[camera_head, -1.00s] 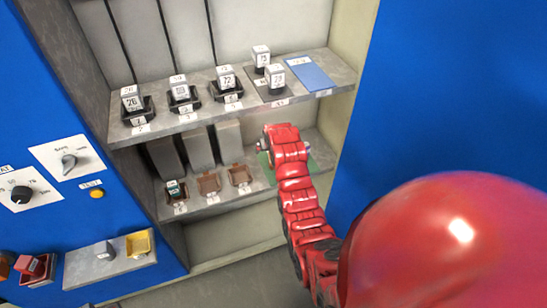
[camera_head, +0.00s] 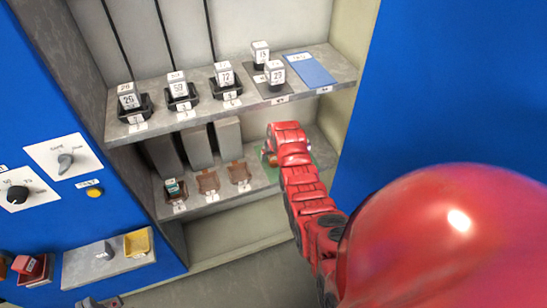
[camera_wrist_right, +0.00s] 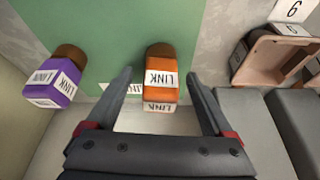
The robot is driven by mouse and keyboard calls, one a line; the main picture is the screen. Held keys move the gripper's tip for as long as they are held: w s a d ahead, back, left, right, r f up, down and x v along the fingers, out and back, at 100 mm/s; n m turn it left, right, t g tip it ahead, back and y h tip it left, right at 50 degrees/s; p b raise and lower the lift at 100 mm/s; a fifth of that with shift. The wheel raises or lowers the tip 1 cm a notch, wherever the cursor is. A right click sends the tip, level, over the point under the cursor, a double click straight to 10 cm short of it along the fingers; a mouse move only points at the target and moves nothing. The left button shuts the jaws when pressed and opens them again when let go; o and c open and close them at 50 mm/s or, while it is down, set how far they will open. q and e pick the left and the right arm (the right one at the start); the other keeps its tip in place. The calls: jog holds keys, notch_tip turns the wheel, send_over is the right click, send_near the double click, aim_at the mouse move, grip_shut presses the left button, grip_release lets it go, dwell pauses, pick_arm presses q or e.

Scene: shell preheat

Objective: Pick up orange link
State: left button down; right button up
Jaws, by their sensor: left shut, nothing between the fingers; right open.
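The orange link (camera_wrist_right: 160,95) is a small orange block with white LINK labels and a brown end, at the centre of the right wrist view. It stands on a green mat (camera_wrist_right: 125,25). My right gripper (camera_wrist_right: 160,73) is open, with one finger on each side of the orange link and visible gaps to both. In the head view my red right arm reaches into the lower shelf, and its wrist (camera_head: 290,140) mostly hides the mat and links. My left gripper (camera_head: 98,302) just shows at the bottom left edge, shut and empty.
A purple link (camera_wrist_right: 55,85) stands left of the orange one, outside the fingers. A brown holder (camera_wrist_right: 270,55) labelled 6 is at the right. The upper shelf (camera_head: 200,115) with numbered blocks is above my right wrist. A blue panel (camera_head: 440,90) stands at the right.

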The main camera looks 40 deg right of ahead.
jog(key=shift+f, duration=0.35)
jog(key=shift+w, duration=0.1)
grip_shut()
